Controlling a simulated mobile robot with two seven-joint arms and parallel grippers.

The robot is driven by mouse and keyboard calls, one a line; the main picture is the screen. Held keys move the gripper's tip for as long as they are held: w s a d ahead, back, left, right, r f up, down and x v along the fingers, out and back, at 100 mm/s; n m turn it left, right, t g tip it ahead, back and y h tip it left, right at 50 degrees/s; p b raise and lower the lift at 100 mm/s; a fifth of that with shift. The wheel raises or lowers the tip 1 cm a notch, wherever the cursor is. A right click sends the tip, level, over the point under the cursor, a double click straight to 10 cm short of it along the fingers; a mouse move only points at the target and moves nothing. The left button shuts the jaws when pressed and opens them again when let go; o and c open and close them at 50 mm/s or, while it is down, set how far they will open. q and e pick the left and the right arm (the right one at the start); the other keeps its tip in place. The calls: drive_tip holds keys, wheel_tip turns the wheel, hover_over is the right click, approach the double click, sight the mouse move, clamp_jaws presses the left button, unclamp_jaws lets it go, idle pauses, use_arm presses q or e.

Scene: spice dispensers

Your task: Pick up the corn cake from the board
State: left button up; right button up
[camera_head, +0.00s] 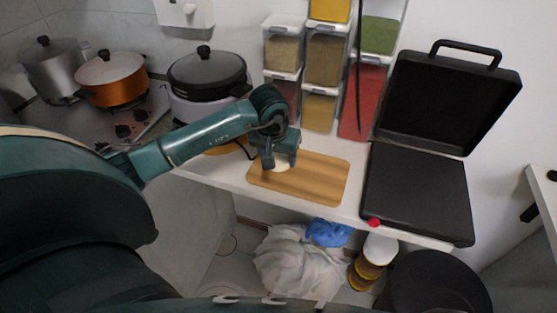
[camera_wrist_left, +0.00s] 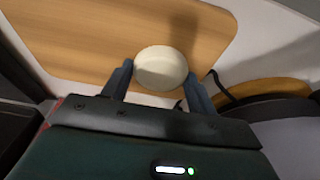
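The corn cake is a pale round disc. In the left wrist view the corn cake (camera_wrist_left: 161,68) lies on the wooden board (camera_wrist_left: 80,40), between the two fingers of my left gripper (camera_wrist_left: 160,80). The fingers stand apart on either side of it, and I cannot tell whether either one touches it. In the head view my left gripper (camera_head: 276,163) is over the left part of the board (camera_head: 320,178), and only the lower edge of the corn cake (camera_head: 283,169) shows beneath it. My right gripper is in neither view.
An open black grill (camera_head: 415,190) stands right of the board. Clear spice dispensers (camera_head: 325,60) line the wall behind. A black-lidded pot (camera_head: 207,75) and an orange pot (camera_head: 112,80) are at the left. A yellow round item (camera_wrist_left: 265,88) lies beside the board.

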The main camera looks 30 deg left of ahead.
use_arm(q)
drive_tip(key=c, duration=0.5)
drive_tip(key=shift+c, duration=0.2)
